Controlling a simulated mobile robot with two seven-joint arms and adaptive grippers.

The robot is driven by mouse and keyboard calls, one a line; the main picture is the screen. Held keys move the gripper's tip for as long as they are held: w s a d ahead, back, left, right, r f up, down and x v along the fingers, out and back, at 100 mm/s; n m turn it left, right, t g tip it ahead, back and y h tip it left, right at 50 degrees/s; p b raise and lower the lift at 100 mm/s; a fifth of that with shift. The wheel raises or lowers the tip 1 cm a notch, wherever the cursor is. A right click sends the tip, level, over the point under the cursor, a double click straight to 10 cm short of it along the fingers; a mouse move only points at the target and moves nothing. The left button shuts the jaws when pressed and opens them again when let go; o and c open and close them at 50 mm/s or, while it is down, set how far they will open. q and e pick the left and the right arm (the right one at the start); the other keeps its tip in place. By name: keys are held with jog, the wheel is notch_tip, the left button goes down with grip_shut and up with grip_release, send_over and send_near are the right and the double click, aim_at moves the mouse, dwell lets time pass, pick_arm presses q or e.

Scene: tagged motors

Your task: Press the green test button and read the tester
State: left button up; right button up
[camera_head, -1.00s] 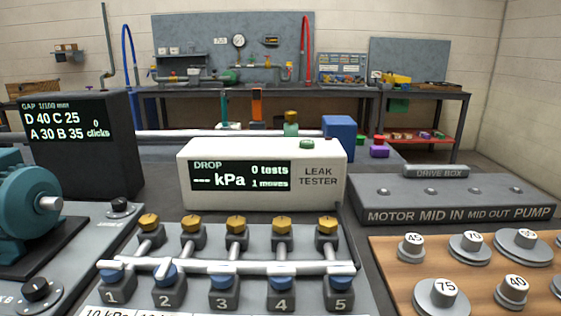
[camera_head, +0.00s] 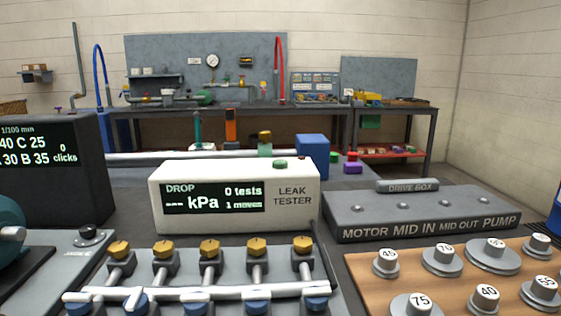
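The white leak tester (camera_head: 235,197) stands upright in the middle of the bench. Its dark display (camera_head: 212,197) reads DROP, dashes before kPa, 0 tests and 1 moves. The green test button (camera_head: 280,164) sits on top of the tester, towards its right end, with nothing touching it. A second green piece with a yellow top (camera_head: 265,143) shows behind the tester. Neither of my grippers is in view.
In front are yellow-topped valves (camera_head: 210,248) along a white pipe (camera_head: 200,292). A black gap display box (camera_head: 55,170) stands left. The grey drive box (camera_head: 420,213) and a wooden board (camera_head: 380,290) with numbered weights are right. A blue block (camera_head: 312,155) stands behind the tester.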

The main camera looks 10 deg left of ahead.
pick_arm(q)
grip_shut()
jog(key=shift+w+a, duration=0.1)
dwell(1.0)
